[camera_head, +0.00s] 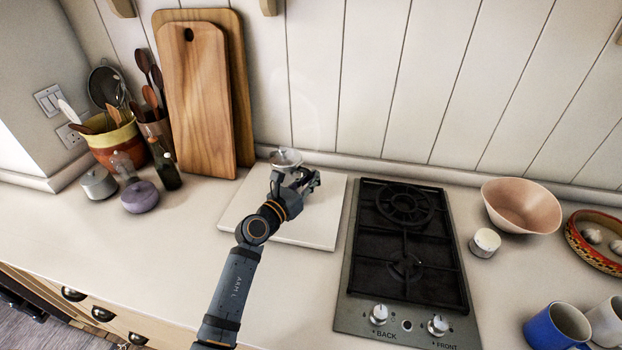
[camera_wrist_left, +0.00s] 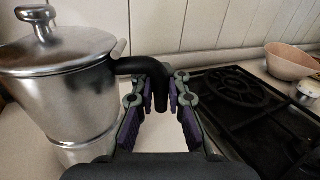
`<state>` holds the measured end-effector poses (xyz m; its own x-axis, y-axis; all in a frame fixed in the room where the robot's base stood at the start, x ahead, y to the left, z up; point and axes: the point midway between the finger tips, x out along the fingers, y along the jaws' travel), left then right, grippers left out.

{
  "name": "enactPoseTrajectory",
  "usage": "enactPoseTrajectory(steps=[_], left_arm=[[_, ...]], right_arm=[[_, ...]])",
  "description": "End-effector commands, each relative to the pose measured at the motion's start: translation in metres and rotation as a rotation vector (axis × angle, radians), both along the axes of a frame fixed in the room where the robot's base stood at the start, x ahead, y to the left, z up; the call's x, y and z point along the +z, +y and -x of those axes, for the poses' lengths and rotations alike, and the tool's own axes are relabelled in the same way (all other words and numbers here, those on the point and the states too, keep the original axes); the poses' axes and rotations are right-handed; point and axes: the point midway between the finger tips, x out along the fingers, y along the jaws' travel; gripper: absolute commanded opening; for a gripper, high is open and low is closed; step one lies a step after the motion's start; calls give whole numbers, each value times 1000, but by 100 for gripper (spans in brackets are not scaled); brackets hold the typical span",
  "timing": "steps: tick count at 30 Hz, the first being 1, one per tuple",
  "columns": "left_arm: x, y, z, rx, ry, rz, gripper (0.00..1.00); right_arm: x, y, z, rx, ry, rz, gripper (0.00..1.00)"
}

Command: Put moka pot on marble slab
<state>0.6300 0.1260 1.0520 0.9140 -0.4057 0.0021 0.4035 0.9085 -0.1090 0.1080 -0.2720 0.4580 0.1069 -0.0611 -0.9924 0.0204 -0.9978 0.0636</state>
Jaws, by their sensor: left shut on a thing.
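The silver moka pot (camera_wrist_left: 62,85) with a black handle (camera_wrist_left: 155,80) fills the left of the left wrist view and looks upright. In the head view its top (camera_head: 286,158) shows behind my left gripper, which hides most of it. My left gripper (camera_head: 301,182) is shut on the handle, which lies between the fingers (camera_wrist_left: 161,98) in the wrist view. The white marble slab (camera_head: 310,228) lies on the counter under the gripper and pot. I cannot tell whether the pot's base touches the slab. My right gripper is not in view.
A black gas hob (camera_head: 405,245) lies just right of the slab. A pink bowl (camera_head: 520,205) and a small white jar (camera_head: 484,243) stand beyond it. Wooden boards (camera_head: 196,100) lean on the wall at the back left. The counter (camera_head: 150,240) left of the slab is clear.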

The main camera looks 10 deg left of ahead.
Motion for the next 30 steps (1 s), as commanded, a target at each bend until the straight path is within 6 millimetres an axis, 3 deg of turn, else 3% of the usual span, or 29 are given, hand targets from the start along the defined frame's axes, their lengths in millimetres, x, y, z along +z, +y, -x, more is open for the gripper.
enactPoseTrajectory(steps=[1,2,7,16,19,30], left_arm=[[-1,0,0,1,-3,-1,0],[-2,0,0,0,0,0,13],[-1,0,0,0,0,0,36],[0,0,0,0,-1,-1,37],[8,0,0,0,-3,0,37],[0,35,78,-1,0,-9,37]], right_arm=[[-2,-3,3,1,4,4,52],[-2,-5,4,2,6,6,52],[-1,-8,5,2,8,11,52],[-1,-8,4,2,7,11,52],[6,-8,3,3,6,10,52],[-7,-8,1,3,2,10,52]])
